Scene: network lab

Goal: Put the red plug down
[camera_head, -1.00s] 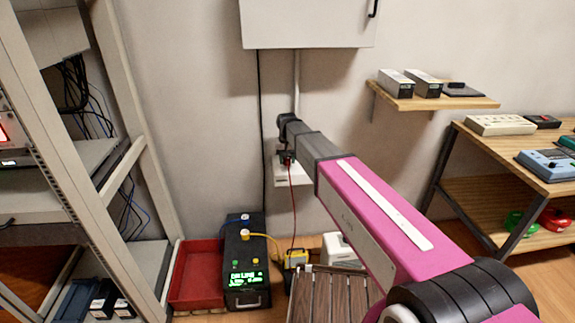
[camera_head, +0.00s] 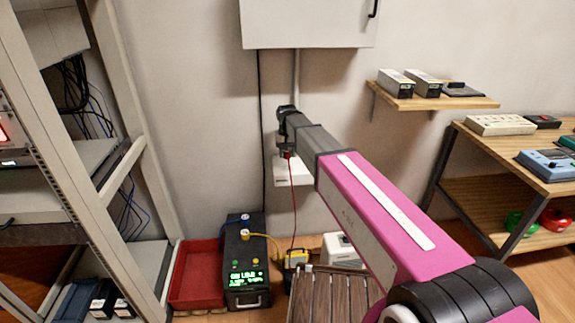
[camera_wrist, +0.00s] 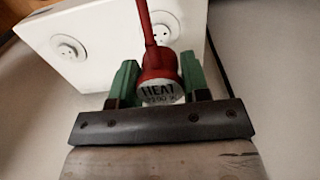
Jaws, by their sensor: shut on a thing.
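The red plug (camera_wrist: 160,66) is between the green fingers of my gripper (camera_wrist: 158,78) in the wrist view, with a round white label reading HEAT at its near end. A red cord runs up from it in that view. Behind it is a white socket box (camera_wrist: 95,72) with round sockets; one socket at the left is bare and another is partly hidden by the cord and plug. I cannot tell whether the plug touches the box. In the head view my gripper (camera_head: 287,151) is at the wall, just above the white socket box (camera_head: 290,173), and the red cord (camera_head: 293,205) hangs down.
A black unit with a green display (camera_head: 246,275) stands on the floor beside a red tray (camera_head: 198,290). A yellow device (camera_head: 296,258) and a slatted wooden top (camera_head: 333,290) are below the arm. A rack stands left; a wall cabinet (camera_head: 308,22) hangs above.

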